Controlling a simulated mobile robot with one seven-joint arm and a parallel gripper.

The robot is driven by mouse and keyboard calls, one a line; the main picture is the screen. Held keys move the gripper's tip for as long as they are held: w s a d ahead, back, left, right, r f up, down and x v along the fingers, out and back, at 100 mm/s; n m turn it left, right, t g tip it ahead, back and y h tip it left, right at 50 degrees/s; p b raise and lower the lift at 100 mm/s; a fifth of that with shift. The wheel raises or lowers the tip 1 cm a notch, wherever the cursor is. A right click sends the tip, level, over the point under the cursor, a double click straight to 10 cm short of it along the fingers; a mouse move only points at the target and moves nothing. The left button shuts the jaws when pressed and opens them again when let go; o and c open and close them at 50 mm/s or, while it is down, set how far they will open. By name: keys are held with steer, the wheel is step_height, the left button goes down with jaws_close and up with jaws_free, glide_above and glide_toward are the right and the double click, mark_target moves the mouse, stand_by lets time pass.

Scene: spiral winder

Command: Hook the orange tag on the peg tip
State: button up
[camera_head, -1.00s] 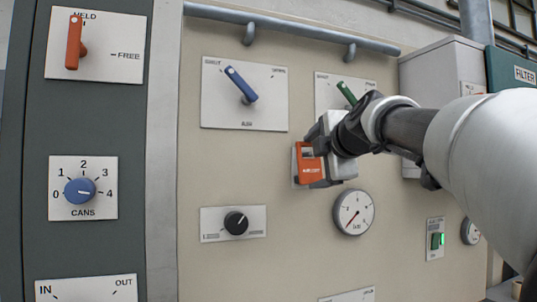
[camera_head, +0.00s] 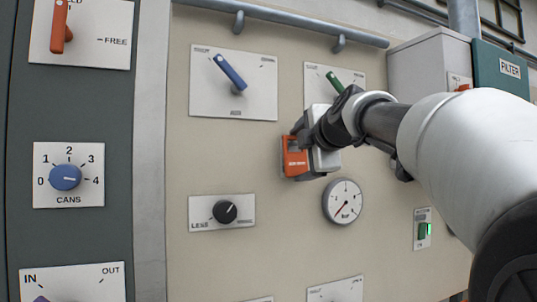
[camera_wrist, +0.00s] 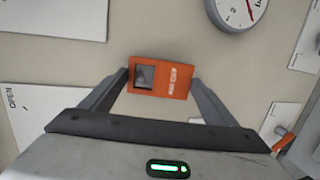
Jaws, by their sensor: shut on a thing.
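The orange tag (camera_head: 294,164) is a small flat block with a dark square window at one end and white print. My gripper (camera_head: 299,146) is shut on it, in front of the beige panel. In the wrist view, the two fingers of my gripper (camera_wrist: 158,88) hold the tag (camera_wrist: 176,80) by its opposite ends, with the window toward the left finger. I cannot tell the gap between tag and panel. I cannot make out the peg or its tip in either view.
A blue lever (camera_head: 230,72) and a green lever (camera_head: 335,83) stick out above my gripper, under a grey rail (camera_head: 290,28). A gauge (camera_head: 343,202) lies below right, a black knob (camera_head: 225,212) below left. Bare panel lies around the tag.

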steer(key=o, duration=1)
steer(key=shift+o, duration=0.2)
steer(key=b+v, duration=0.3)
steer(key=v, duration=1.4)
steer(key=s+a+f+m+g+h, duration=0.1)
steer(key=s+f+m+g, duration=0.4)
steer(key=f, duration=1)
steer(key=s+a+f+m+g+h, duration=0.15)
steer(key=s+f+m, duration=0.65)
steer(key=f, duration=0.8)
steer(key=s+f+m+g, duration=0.3)
steer(key=s+f+m, duration=0.35)
steer(key=f, duration=0.85)
step_height(320, 180, up, 14)
steer(key=w+p, duration=0.1)
steer(key=p, duration=1.2)
steer(key=shift+f+m, duration=0.25)
steer(key=shift+m, duration=0.1)
steer(key=shift+d, duration=0.1)
